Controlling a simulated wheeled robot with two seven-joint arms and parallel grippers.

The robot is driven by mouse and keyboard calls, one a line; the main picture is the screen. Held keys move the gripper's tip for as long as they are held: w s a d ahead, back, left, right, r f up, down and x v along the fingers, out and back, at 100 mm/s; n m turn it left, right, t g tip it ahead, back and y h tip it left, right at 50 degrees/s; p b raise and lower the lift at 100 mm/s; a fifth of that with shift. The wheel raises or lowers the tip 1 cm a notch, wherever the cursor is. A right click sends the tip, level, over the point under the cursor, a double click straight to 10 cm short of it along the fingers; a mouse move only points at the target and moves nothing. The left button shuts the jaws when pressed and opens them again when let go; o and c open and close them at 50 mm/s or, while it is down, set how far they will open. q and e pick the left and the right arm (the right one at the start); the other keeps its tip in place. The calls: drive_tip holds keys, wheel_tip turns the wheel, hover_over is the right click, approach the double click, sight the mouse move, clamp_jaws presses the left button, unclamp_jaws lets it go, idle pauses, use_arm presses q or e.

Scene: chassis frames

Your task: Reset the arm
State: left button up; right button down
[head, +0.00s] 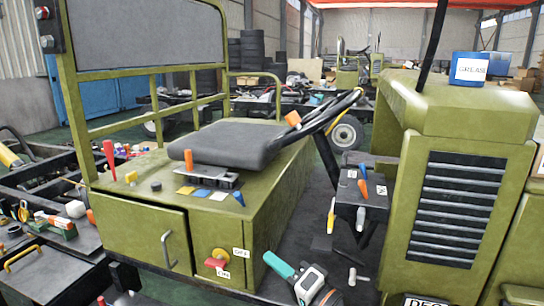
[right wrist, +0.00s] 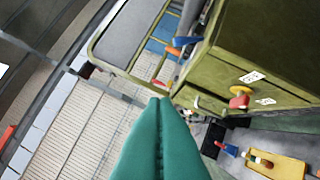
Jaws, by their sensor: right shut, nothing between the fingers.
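My right gripper (head: 275,262) shows at the bottom centre of the head view, with teal fingers and a white and grey wrist. It is in front of the green vehicle's seat box (head: 140,222), to the right of the red switch knob (head: 216,263). In the right wrist view its teal fingers (right wrist: 168,105) are pressed together with nothing held. The red knob on its yellow base (right wrist: 238,100) is ahead and to the right there. My left gripper is not in view.
The grey seat (head: 235,143), steering wheel (head: 335,110) and lever console (head: 360,200) stand behind my right gripper. The louvred green hood (head: 460,200) is on the right. A cluttered dark bench (head: 40,245) stands on the left. Dark floor shows between seat box and hood.

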drive_tip(key=s+d+f+n+g+h, duration=0.25)
drive_tip(key=s+f, duration=0.35)
drive_tip(key=f, duration=0.3)
drive_tip(key=s+d+f+n+g+h, duration=0.2)
drive_tip(key=s+d+f+h, duration=0.25)
drive_tip(key=f, duration=0.45)
drive_tip(key=s+d+f+n+g+h, duration=0.1)
drive_tip(key=s+d+f+g+h, duration=0.25)
drive_tip(key=s+d, duration=0.4)
drive_tip(key=s+d+f+n+g+h, duration=0.15)
drive_tip(key=s+d+f+h, duration=0.3)
drive_tip(key=s, duration=0.65)
wheel_tip(320, 180, down, 27)
drive_tip(key=s+g+y, duration=0.1)
drive_tip(key=s+g, duration=0.1)
drive_tip(key=s+d+f, duration=0.1)
drive_tip(key=s+f, duration=0.6)
drive_tip(key=s, duration=0.1)
drive_tip(key=s+d+f+g, duration=0.1)
drive_tip(key=s+d+f, duration=0.1)
drive_tip(key=s+f, duration=0.5)
drive_tip(key=shift+s+d+f, duration=0.3)
drive_tip(key=shift+s+f, duration=0.05)
drive_tip(key=shift+f, duration=0.15)
